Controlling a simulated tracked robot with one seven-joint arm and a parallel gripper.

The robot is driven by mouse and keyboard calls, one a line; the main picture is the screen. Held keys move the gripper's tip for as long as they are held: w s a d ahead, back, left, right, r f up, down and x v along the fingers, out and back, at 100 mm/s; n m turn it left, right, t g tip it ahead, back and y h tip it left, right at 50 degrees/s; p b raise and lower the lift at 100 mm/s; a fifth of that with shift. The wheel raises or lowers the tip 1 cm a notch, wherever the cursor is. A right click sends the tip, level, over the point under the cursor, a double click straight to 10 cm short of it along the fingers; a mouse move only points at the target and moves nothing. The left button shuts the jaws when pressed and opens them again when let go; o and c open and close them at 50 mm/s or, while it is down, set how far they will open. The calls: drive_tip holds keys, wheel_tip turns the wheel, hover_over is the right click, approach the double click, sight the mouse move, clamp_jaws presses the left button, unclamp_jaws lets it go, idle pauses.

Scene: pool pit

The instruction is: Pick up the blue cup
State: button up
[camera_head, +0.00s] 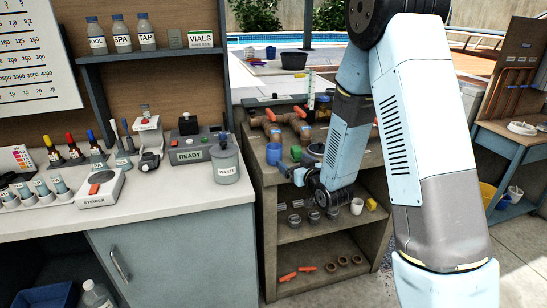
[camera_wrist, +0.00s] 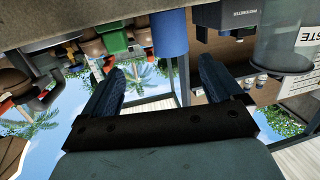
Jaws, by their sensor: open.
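The blue cup (camera_head: 273,153) stands on the top of the wooden shelf unit, at its left front, in the head view. In the wrist view, which is upside down, the blue cup (camera_wrist: 170,33) appears as a plain blue cylinder. My gripper (camera_head: 286,170) is beside the cup at the shelf's front edge, partly hidden by its own wrist. In the wrist view my gripper (camera_wrist: 161,64) is open, with its two dark fingers spread. The cup shows ahead of the fingertips, in the gap between them and nearer the right finger. Nothing is held.
A green block (camera_head: 296,153) stands right of the cup, with pipe fittings (camera_head: 290,118) behind. The clear WASTE jar (camera_head: 224,163) is to the left on the bench. A lower shelf holds a white cup (camera_head: 357,206) and a yellow block (camera_head: 371,204).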

sight(279, 156)
drive_tip(key=shift+t, duration=0.3)
drive_tip(key=x, duration=0.5)
drive_tip(key=a+f+x, duration=0.1)
drive_tip(key=x, duration=0.2)
drive_tip(key=shift+s+a+f, duration=0.1)
drive_tip(key=shift+a+f, duration=0.05)
drive_tip(key=shift+a, duration=0.05)
drive_tip(key=shift+a+x, duration=0.25)
drive_tip(key=shift+x, duration=2.45)
drive_tip(key=shift+s, duration=0.1)
drive_tip(key=c, duration=1)
